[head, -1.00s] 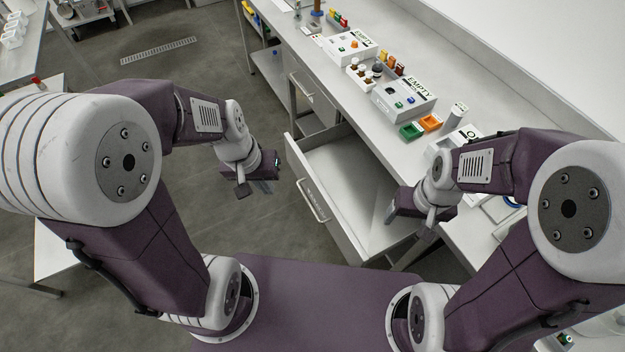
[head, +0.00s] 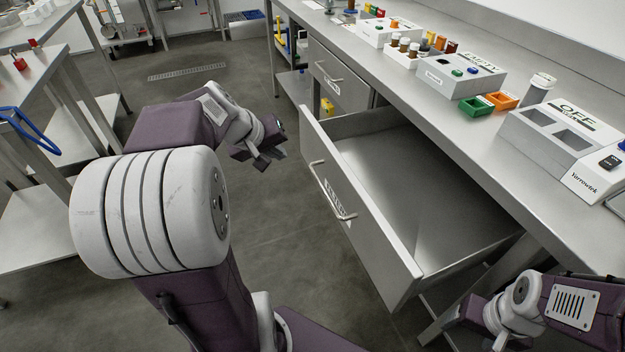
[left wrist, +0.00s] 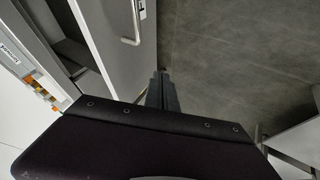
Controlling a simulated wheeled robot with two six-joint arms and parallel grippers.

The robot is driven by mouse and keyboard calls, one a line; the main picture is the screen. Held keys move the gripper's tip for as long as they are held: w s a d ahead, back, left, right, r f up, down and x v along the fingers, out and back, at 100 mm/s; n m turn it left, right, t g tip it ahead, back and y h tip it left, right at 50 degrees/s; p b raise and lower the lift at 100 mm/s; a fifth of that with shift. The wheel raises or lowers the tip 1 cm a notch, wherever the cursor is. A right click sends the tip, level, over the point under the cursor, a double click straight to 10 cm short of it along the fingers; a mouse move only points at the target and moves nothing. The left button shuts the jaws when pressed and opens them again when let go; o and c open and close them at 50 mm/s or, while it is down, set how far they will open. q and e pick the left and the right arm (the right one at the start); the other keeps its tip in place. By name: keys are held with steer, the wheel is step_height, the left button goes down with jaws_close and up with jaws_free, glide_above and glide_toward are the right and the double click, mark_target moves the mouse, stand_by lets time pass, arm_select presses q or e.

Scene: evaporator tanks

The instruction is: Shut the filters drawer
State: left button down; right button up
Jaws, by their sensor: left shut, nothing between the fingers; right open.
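The filters drawer (head: 375,235) is pulled well out from under the steel bench, and its inside looks empty. Its front carries a bar handle (head: 325,192) and a label too small to read surely. My left gripper (head: 266,160) is shut and empty, in the open to the left of the drawer front, apart from it. In the left wrist view its closed fingers (left wrist: 162,92) show beside a drawer front with a handle (left wrist: 131,26). My right gripper (head: 478,328) is open at the lower right, near the drawer's near end; its fingertips are partly hidden.
The bench top (head: 440,120) holds a grey Yarrowtek device (head: 560,140), green (head: 477,107) and orange (head: 502,99) trays, and bottles. A shut drawer (head: 338,80) sits farther along. A side table (head: 40,75) stands at left. The floor before the drawer is clear.

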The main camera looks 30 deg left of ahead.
arm_select(q)
steer(key=w+d+f+b, duration=0.2)
steer(key=w+f+b, duration=0.1)
steer(key=w+f, duration=0.5)
steer(key=shift+w+d, duration=0.4)
steer(key=shift+w, duration=0.1)
